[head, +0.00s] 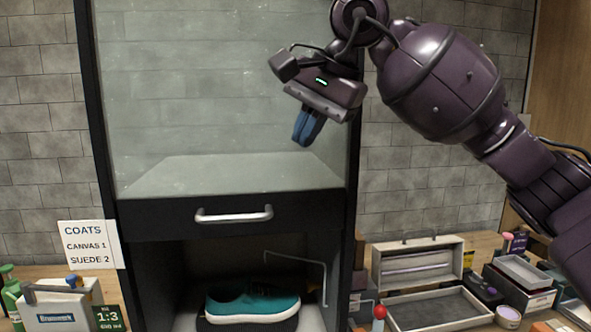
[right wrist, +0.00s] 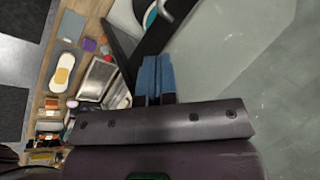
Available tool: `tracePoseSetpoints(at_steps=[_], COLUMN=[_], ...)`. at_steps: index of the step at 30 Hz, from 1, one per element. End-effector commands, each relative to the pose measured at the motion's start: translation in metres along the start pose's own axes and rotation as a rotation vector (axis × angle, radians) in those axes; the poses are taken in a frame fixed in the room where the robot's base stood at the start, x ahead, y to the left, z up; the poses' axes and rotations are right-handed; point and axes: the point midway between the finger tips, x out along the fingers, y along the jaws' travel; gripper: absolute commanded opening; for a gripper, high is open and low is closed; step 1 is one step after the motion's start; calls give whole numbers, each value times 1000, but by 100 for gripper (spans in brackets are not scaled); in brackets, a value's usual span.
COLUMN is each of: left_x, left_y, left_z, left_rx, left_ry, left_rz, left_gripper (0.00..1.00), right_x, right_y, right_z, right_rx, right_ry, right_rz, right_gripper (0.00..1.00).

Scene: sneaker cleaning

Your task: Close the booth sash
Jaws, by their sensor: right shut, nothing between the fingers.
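The booth sash (head: 160,218) is a clear pane with a dark bottom rail and a silver bar handle (head: 234,214). It stands partly raised, with an open gap below the rail. A teal sneaker (head: 252,303) with a white sole sits inside the booth, seen through the gap. My right gripper (head: 303,143) is shut and empty, in front of the pane, above and to the right of the handle and apart from it. In the right wrist view its blue fingers (right wrist: 155,62) are together, with part of the handle (right wrist: 166,10) beyond them. My left gripper is not in view.
A sign reading COATS (head: 88,245) stands left of the booth, near green bottles (head: 10,292) and a white holder (head: 58,308). On the right are an open grey case (head: 440,306), a tape roll (head: 508,315) and a red-topped item (head: 380,311). Space before the pane is clear.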

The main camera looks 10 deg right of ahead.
Motion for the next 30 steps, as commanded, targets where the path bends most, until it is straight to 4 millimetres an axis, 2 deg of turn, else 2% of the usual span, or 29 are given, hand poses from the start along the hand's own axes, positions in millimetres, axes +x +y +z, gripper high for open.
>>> tracePoseSetpoints(at_steps=[7, 18, 24, 30], left_x=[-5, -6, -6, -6], left_y=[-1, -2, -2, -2], left_z=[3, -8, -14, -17], left_rx=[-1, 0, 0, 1], left_ry=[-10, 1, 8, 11], left_rz=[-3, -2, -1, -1], left_gripper=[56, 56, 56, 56], right_x=[38, 102, 125, 135], right_y=[0, 0, 0, 0], right_z=[1, 2, 2, 1], right_rx=[0, 1, 2, 1], right_ry=[-6, -8, -7, -6], right_rz=[3, 1, -1, 0], right_gripper=[0, 0, 0, 0])
